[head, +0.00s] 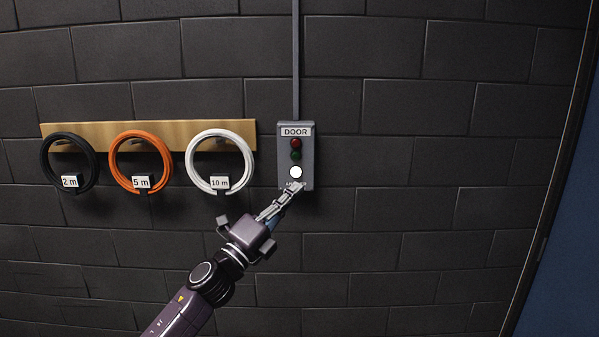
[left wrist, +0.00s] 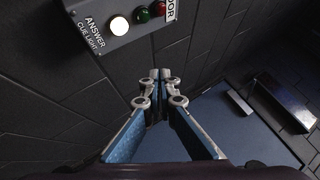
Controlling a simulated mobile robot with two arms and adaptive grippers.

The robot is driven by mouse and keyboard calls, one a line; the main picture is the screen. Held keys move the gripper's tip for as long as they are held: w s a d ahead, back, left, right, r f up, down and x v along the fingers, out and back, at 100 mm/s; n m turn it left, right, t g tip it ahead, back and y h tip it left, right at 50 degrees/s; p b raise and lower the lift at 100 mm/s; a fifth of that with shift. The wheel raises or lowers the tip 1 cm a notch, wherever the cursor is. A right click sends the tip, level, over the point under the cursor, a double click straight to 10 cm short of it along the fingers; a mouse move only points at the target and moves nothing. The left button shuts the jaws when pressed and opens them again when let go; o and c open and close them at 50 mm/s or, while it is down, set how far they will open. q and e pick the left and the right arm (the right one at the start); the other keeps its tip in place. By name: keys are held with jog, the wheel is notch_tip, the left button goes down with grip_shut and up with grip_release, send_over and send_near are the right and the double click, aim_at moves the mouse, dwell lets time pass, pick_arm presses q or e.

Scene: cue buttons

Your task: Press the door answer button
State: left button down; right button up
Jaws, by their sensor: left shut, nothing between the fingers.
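A grey door cue box (head: 309,158) labelled DOOR is mounted on the dark block wall. It carries a red light (head: 296,142), a green light (head: 296,155) and a white lit answer button (head: 296,172). In the left wrist view the white button (left wrist: 119,26) glows beside the words ANSWER and CUE LIGHT. My left gripper (head: 296,188) is shut and empty, its tips just below the white button in the head view, covering part of the label. In the left wrist view the closed fingertips (left wrist: 160,74) are apart from the button. My right gripper is not in view.
A wooden rail (head: 150,134) on the left holds a black cable coil (head: 45,160), an orange coil (head: 116,160) and a white coil (head: 190,160). A conduit (head: 296,60) runs up from the box. A blue panel (head: 570,230) stands at the far right.

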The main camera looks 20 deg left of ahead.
aim_at(296, 172)
pick_arm(q)
jog(key=w+b, duration=0.1)
jog(key=w, duration=0.1)
jog(key=w+a+b, duration=0.1)
jog(key=w, duration=0.2)
jog(key=w+a+b, duration=0.1)
jog(key=w+b, duration=0.1)
jog(key=w, duration=0.1)
jog(key=shift+w+a, duration=0.25)
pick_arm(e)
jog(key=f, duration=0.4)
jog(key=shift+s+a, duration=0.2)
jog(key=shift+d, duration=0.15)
pick_arm(q)
jog(key=shift+w, duration=0.1)
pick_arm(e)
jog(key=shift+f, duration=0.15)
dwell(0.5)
pick_arm(q)
jog(key=shift+w+a, duration=0.1)
jog(key=shift+w, duration=0.2)
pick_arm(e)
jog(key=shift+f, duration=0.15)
